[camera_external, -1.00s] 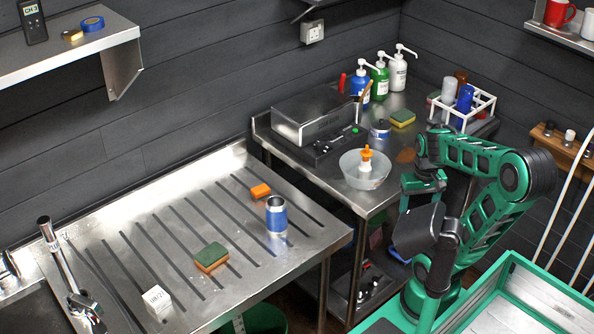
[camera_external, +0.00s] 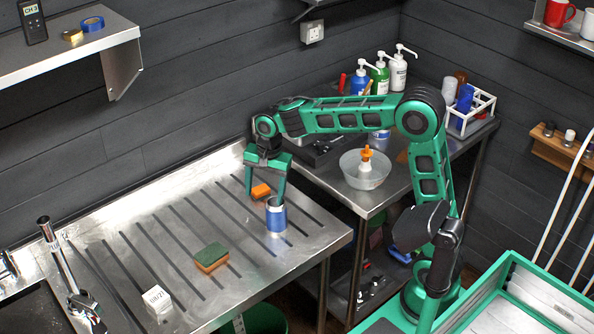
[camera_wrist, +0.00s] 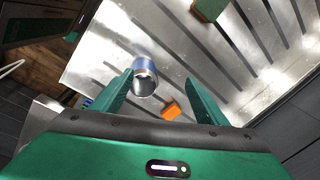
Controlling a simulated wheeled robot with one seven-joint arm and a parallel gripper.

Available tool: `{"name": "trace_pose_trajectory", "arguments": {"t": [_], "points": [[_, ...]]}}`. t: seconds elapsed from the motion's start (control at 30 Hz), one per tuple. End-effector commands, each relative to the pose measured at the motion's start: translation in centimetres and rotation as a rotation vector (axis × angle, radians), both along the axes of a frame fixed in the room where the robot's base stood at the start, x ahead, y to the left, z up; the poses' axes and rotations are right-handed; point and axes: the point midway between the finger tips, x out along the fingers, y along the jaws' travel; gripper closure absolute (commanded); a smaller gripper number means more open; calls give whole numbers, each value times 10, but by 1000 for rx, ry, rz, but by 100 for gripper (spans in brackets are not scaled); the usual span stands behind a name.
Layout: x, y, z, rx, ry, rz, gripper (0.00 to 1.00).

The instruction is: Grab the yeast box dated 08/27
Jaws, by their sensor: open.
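A small white box (camera_external: 157,299) with dark print that looks like 08/27 stands at the front left of the steel drainboard, near the sink. It is not visible in the wrist view. My gripper (camera_external: 265,196) is open and empty above the back right part of the drainboard, well to the right of and behind the box.
A green and orange sponge (camera_external: 211,257) lies between the can and the white box. A tap (camera_external: 62,262) rises left of the box. The drainboard's middle is otherwise clear.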

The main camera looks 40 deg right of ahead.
Motion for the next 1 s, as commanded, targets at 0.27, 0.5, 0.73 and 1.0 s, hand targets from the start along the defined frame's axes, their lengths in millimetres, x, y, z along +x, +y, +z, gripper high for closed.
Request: {"name": "trace_pose_trajectory", "arguments": {"t": [0.27,0.5,0.73,1.0], "points": [[16,208,-23,188,82,-173,33],[-7,334,-36,309,206,-331,33],[-17,369,-41,340,254,-390,33],[-19,381,-70,339,254,-390,33]]}}
